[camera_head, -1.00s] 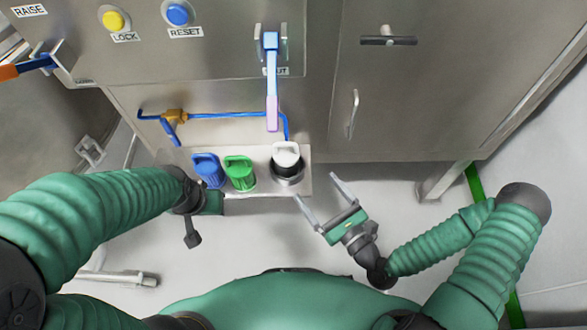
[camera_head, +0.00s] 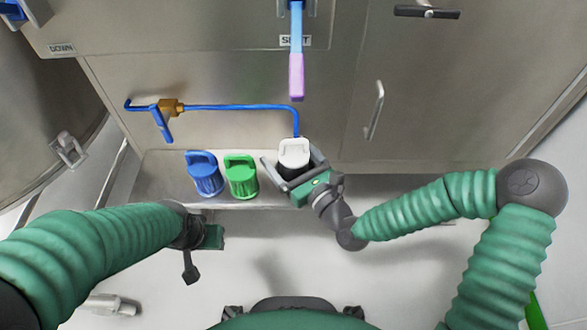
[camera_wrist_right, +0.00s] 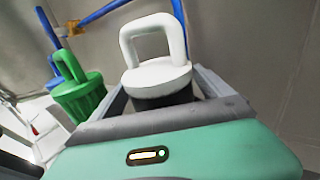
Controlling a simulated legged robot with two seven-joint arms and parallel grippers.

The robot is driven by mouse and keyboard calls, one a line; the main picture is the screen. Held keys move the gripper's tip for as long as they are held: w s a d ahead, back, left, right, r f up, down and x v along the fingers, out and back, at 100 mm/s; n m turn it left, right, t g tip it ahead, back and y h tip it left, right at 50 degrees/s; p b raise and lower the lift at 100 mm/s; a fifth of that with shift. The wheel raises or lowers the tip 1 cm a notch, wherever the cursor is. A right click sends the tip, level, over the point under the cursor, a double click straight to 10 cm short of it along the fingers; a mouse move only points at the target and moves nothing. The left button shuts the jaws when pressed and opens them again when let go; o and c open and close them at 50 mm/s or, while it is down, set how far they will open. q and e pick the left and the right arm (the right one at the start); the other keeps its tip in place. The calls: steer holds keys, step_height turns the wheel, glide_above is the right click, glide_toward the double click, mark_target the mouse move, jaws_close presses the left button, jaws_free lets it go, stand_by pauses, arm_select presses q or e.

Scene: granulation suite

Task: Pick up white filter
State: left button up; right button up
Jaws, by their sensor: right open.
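The white filter (camera_head: 294,152) has a white cap with a loop handle and a dark lower body. It stands upright at the right end of a small metal shelf, below the blue pipe. My right gripper (camera_head: 291,170) is open, with one finger on either side of the filter's dark body. In the right wrist view the filter (camera_wrist_right: 158,62) stands between the fingers. I cannot tell whether either finger touches it. My left gripper (camera_head: 205,237) hangs low at the left, in front of the shelf; its fingers are not clear.
A green filter (camera_head: 241,176) and a blue filter (camera_head: 205,175) stand left of the white one on the metal shelf (camera_head: 160,168). A blue pipe (camera_head: 235,107) with a brass valve (camera_head: 170,107) runs above. A pink-ended lever (camera_head: 296,75) hangs over the white filter.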

steer(key=shift+d+r, duration=0.1)
steer(key=shift+d, duration=0.3)
steer(key=shift+c, duration=1.9)
steer(key=shift+a, duration=0.15)
steer(key=c, duration=1.2)
